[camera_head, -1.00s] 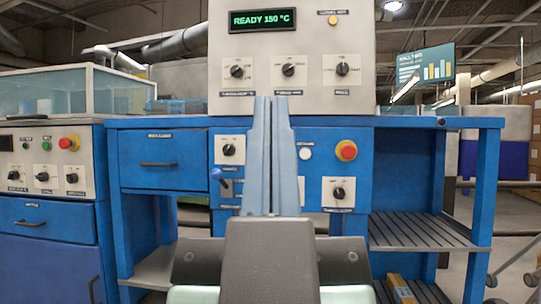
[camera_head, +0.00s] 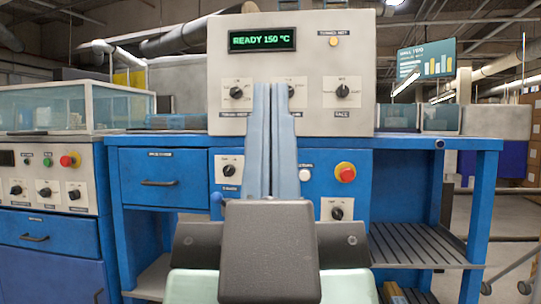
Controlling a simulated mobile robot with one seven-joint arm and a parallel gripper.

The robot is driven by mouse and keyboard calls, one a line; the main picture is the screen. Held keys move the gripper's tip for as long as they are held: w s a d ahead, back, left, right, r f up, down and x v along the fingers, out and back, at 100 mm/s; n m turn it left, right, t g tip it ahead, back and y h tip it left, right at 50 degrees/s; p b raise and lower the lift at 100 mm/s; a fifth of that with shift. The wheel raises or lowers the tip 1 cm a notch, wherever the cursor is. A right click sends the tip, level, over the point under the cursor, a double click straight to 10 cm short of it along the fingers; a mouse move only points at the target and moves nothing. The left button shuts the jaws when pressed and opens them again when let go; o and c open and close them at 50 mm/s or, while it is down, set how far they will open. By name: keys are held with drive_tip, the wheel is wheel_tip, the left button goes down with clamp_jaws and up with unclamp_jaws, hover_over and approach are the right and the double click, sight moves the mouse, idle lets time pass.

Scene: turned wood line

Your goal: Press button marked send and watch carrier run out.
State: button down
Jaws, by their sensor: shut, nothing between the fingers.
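My gripper (camera_head: 271,90) is shut and empty, its pale blue fingers pointing up in front of the blue machine (camera_head: 350,230). The fingers cover the middle of the white control panel (camera_head: 300,60) and part of the blue front below it. A small white round button (camera_head: 304,175) sits on the blue front just right of the fingers, with a small label above it too blurred to read. I cannot tell which button is marked send. The green display (camera_head: 262,40) reads READY 150 °C. No carrier can be made out.
Dials (camera_head: 342,91) line the panel, and an amber lamp (camera_head: 334,41) is above. A slatted shelf (camera_head: 425,245) is at right. A blue cabinet with buttons (camera_head: 50,185) stands at left.

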wheel_tip(320, 180, up, 23)
drive_tip(key=p, duration=2)
drive_tip(key=shift+f, duration=0.15)
drive_tip(key=shift+w, duration=0.1)
